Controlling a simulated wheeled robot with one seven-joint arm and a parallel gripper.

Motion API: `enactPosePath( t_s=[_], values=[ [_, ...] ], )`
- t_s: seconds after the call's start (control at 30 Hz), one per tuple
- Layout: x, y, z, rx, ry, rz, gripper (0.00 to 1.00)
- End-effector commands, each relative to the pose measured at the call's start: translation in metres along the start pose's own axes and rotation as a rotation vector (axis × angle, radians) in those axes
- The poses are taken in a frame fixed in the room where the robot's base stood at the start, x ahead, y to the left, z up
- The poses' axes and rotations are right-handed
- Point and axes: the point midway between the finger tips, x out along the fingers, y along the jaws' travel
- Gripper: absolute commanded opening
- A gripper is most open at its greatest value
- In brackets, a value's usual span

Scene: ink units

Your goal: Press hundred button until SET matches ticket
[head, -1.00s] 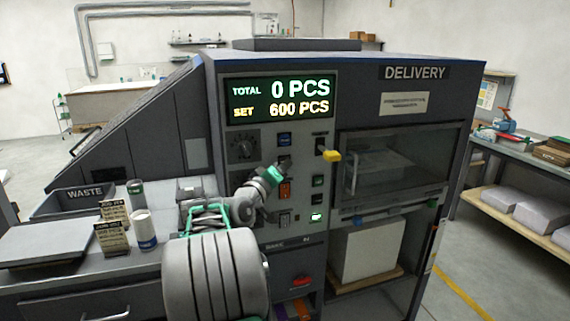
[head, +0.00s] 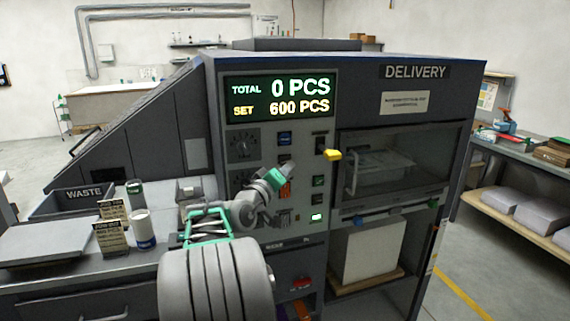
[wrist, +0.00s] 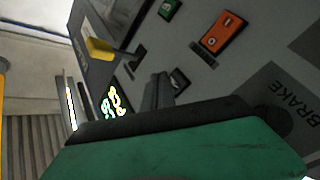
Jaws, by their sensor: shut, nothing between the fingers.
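The counter display (head: 279,98) reads TOTAL 0 PCS and SET 600 PCS. It also shows at a steep angle in the wrist view (wrist: 113,103). Below it is the control panel with several small buttons; I cannot tell which is the hundred button. An orange button (wrist: 224,33) shows in the wrist view and is partly hidden by my gripper in the head view. My gripper (head: 286,169) is shut and empty, in front of the panel; contact cannot be told. Two printed cards (head: 112,210) (head: 110,238) stand on the counter at left; their text is too small to read.
A yellow-knobbed lever (head: 333,155) sticks out right of the buttons, beside the delivery window (head: 405,165). A dark dial (head: 242,146) is on the panel's left. Cans (head: 143,230) and a waste bin (head: 84,200) are on the left counter.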

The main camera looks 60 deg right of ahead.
Motion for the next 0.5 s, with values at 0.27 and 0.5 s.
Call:
enactPosePath(
  t_s=[0.27, 0.5],
  values=[
    [-0.02, 0.013, 0.016, 0.001, 0.001, 0.001, 0.0],
    [-0.031, 0.022, 0.023, 0.0, 0.0, 0.0, 0.0]
  ],
)
